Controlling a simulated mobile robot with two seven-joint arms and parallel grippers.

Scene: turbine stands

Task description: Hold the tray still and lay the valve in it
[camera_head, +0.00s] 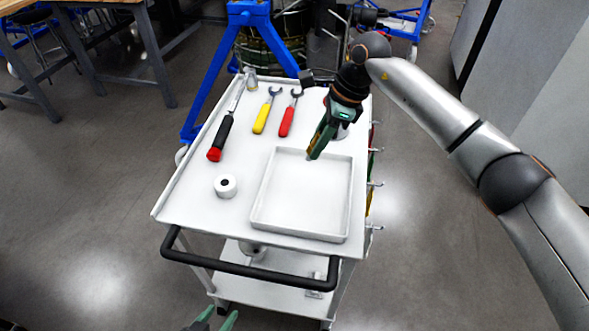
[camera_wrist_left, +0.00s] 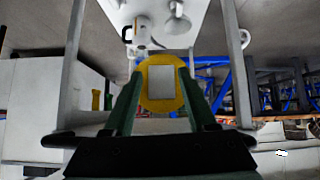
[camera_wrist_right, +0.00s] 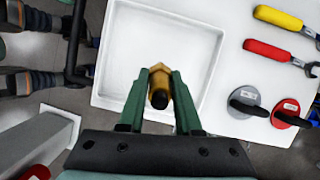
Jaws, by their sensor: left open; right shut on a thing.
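The white square tray (camera_head: 300,232) lies on the cart top at its front right. It also shows in the right wrist view (camera_wrist_right: 130,50). My right gripper (camera_head: 314,152) points down over the tray's back edge. It is shut on the brass valve (camera_wrist_right: 158,82), which has a hexagonal end and a dark round end. The valve appears over the tray in the right wrist view; its height cannot be told exactly. My left gripper (camera_head: 220,315) is open and empty at the bottom edge of the head view, in front of the cart and apart from the tray.
The white cart (camera_head: 190,195) has a black front handle (camera_head: 245,268). Grey (camera_wrist_right: 248,100) and red (camera_wrist_right: 287,113) discs lie beside the tray.

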